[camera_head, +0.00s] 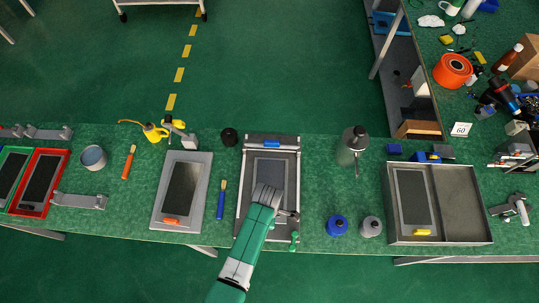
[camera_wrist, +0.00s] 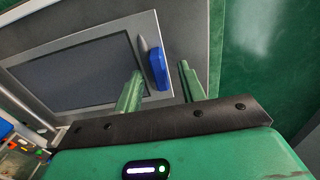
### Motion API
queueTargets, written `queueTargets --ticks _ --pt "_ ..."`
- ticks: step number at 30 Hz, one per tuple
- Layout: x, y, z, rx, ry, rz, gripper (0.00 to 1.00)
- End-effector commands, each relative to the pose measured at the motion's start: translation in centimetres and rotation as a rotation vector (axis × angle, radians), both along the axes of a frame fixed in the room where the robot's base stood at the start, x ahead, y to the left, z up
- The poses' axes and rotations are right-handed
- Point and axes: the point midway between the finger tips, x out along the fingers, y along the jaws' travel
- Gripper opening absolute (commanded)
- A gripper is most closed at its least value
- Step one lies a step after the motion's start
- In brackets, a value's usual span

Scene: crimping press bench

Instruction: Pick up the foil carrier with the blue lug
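The foil carrier (camera_wrist: 75,68) is a grey frame with a dark panel, seen in the wrist view. Its blue lug (camera_wrist: 158,68) sits at one edge. My gripper (camera_wrist: 160,82) is open, with one green finger on each side of the lug in the picture and a gap to it. I cannot tell how far above the lug the fingertips are. In the head view the carrier (camera_head: 270,168) lies on the press bed (camera_head: 247,203) at the middle of the bench. My gripper (camera_head: 268,193) is over its near part and hides the lug there.
A grey carrier with an orange lug (camera_head: 183,186) lies to the left, a blue-handled brush (camera_head: 221,200) between. Right are a blue pot (camera_head: 337,225), a grey pot (camera_head: 371,226) and a tray (camera_head: 461,205) holding a yellow-lug carrier (camera_head: 412,196). A green-knobbed lever (camera_head: 294,240) is close by.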

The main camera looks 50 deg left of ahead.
Motion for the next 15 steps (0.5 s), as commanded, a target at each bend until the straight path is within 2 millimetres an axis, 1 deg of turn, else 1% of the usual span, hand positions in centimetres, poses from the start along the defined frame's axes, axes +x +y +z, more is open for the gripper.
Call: queueTargets --ticks 2,7,13,15 --pt "0.03 0.02 -0.31 0.002 -0.001 0.0 0.4" --pt "0.03 0.02 -0.27 0.002 -0.001 -0.001 0.4" --pt "0.02 0.01 -0.26 0.002 -0.001 -0.001 0.01" --pt "0.01 0.01 -0.26 0.002 -0.001 -0.001 0.0"
